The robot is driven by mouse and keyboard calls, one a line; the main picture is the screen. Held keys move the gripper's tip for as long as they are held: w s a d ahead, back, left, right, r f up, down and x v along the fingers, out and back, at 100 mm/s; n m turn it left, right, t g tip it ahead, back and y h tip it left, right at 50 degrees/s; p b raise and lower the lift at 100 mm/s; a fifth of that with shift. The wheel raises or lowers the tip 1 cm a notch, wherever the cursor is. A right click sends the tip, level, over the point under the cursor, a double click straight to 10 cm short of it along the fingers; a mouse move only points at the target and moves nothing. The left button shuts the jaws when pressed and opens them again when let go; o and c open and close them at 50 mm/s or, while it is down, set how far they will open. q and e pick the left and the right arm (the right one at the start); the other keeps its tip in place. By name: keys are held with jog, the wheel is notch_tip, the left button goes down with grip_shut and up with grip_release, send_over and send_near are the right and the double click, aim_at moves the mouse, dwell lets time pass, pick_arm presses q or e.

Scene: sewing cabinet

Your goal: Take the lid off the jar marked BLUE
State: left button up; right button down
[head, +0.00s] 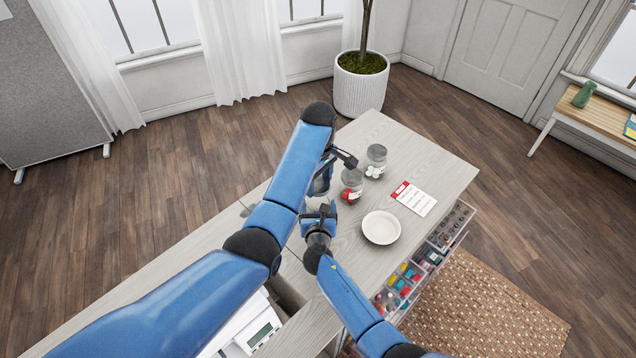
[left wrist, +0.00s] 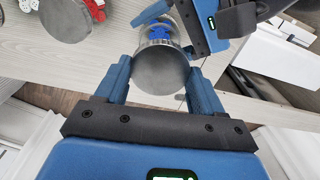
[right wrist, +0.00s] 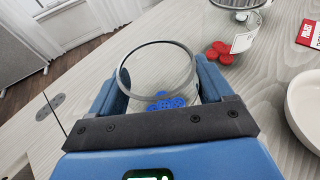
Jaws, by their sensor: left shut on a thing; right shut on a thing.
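A glass jar with blue pieces inside (right wrist: 165,104) stands between the fingers of my right gripper (right wrist: 160,80), which is shut on its sides. Its round rim looks open in the right wrist view, with no lid on it. Its label is not visible. My left gripper (left wrist: 161,74) is shut on a grey round lid (left wrist: 162,70). In the left wrist view the lid partly covers the jar and the blue pieces (left wrist: 160,30) behind it; the gap between lid and rim cannot be judged. In the head view my arms hide most of this jar.
A jar with red pieces (head: 351,187) and a jar with white pieces (head: 376,161) stand close by on the right. A white bowl (head: 381,228) and a red-headed card (head: 414,199) lie farther right on the cabinet top (head: 430,165). Small boxes fill the side drawers (head: 405,280).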

grip_release()
